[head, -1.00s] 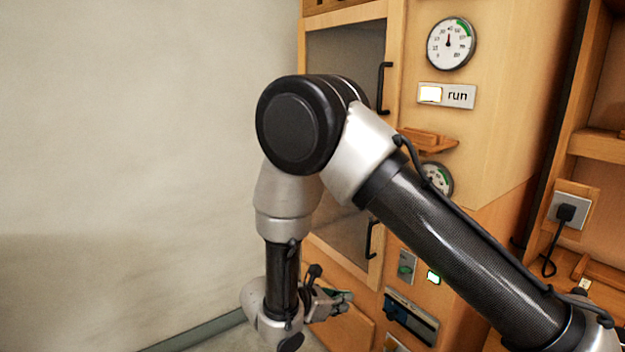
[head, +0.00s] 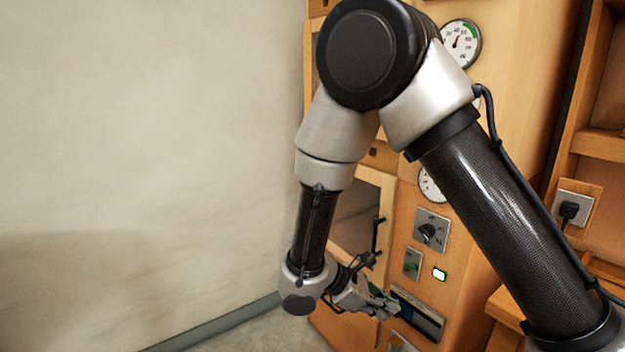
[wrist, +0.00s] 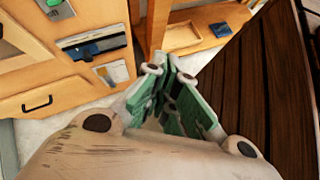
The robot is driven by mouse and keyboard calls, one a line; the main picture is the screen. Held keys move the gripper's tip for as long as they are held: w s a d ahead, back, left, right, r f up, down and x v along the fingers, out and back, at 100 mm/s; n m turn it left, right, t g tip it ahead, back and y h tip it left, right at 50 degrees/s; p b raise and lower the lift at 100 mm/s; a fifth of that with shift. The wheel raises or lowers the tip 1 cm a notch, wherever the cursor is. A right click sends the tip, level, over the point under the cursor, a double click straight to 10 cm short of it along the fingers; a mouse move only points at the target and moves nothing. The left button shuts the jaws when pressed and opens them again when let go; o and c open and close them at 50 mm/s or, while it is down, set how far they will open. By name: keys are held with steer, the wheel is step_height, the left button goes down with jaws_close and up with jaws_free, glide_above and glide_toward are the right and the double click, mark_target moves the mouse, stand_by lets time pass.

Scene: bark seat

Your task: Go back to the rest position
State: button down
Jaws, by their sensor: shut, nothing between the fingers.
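My gripper (head: 383,305) is at the lower middle of the head view, in front of the lower part of a wooden cabinet (head: 466,240). In the wrist view its green-sided fingers (wrist: 168,98) are closed together with nothing between them. My arm bends high in the head view and hides much of the cabinet front. The gripper appears close to a dark slotted panel (head: 418,312), but I cannot tell whether it touches it.
A rotary knob (head: 430,231), a green switch (head: 412,265) and a lit indicator (head: 440,274) sit above the panel. A gauge (head: 460,43) is higher up. A socket with a plug (head: 571,210) is at the right. A bare wall (head: 150,150) fills the left.

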steer(key=s+d+r+m+t+y, duration=0.1)
steer(key=s+d+r+m+y, duration=0.4)
steer(key=d+r+m, duration=0.4)
steer(key=s+d+r+m+t+y, duration=0.2)
steer(key=s+d+r+m+y, duration=0.3)
steer(key=r, duration=1.1)
steer(key=s+d+m, duration=0.3)
steer(key=d, duration=0.3)
steer(key=shift+d+m, duration=0.3)
steer(key=shift+m, duration=0.1)
